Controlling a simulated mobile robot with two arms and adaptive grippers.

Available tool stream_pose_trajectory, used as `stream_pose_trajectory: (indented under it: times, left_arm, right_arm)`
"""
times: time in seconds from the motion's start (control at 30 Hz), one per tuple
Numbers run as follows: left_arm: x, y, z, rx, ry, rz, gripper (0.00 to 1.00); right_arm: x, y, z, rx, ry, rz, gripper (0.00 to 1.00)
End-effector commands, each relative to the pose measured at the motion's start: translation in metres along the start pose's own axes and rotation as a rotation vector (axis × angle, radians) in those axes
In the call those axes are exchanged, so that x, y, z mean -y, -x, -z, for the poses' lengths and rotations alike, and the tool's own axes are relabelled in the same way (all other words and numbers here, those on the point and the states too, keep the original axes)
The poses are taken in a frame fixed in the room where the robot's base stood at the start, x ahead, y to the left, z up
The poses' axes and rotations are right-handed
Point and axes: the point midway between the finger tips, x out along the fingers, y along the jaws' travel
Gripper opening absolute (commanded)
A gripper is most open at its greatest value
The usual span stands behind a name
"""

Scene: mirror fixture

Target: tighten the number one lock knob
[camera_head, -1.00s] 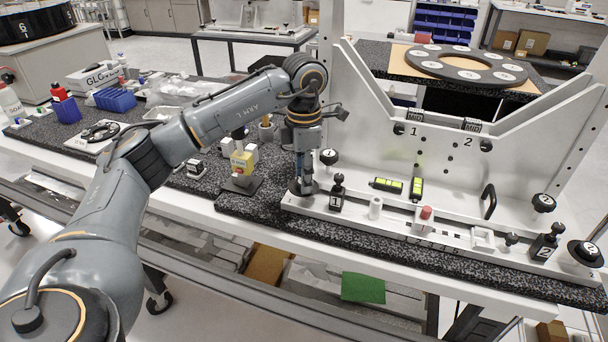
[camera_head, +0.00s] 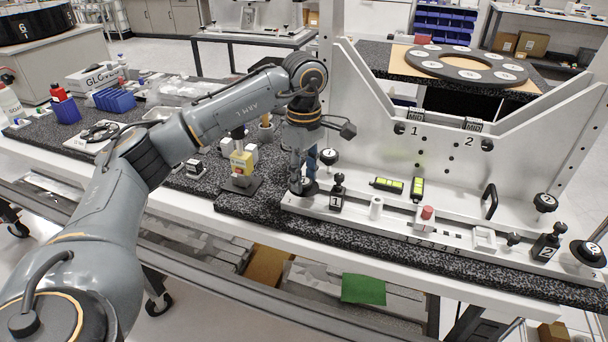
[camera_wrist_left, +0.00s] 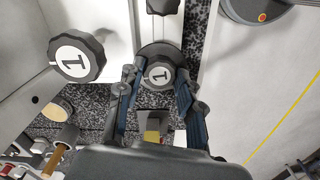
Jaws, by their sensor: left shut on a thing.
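A black round knob with a white face marked 1 (camera_wrist_left: 158,75) sits at the left end of the fixture's base rail. My left gripper (camera_wrist_left: 156,88) is shut on it, one finger on each side, in the left wrist view. In the head view the left gripper (camera_head: 303,182) points down onto this knob (camera_head: 307,190) and partly hides it. A second black knob marked 1 (camera_wrist_left: 76,57) stands beside it on the upright plate, apart from the fingers; it also shows in the head view (camera_head: 329,156). My right gripper is out of view.
A black plunger block marked 1 (camera_head: 338,192) stands just right of the gripped knob. Green-yellow levels (camera_head: 388,185), a red-topped post (camera_head: 427,213) and knobs marked 2 (camera_head: 587,252) lie further right. A yellow box on a stand (camera_head: 241,165) is left.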

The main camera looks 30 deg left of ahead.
Motion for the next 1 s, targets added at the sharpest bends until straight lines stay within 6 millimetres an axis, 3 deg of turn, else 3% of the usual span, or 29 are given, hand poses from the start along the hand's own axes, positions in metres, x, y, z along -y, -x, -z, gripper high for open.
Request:
stream_pose_trajectory:
  times: [0.3,0.83,0.87,0.93,1.0]
  left_arm:
    - [0.0003,-0.0006,-0.0002,0.000,-0.117,0.001,0.05]
    - [0.0004,-0.0006,-0.0002,0.000,-0.137,0.001,0.05]
    - [0.0004,-0.0006,-0.0002,0.000,-0.137,0.001,0.41]
    - [0.0004,-0.0006,-0.0002,0.000,-0.137,0.001,0.55]
    - [0.0003,-0.0005,-0.0002,0.000,-0.137,0.001,0.59]
  right_arm:
    - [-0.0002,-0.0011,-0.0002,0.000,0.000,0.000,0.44]
    - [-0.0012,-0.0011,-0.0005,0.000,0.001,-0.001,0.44]
    - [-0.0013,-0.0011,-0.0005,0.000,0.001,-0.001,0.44]
    - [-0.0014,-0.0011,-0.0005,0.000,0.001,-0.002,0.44]
    - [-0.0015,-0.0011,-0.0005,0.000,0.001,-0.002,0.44]
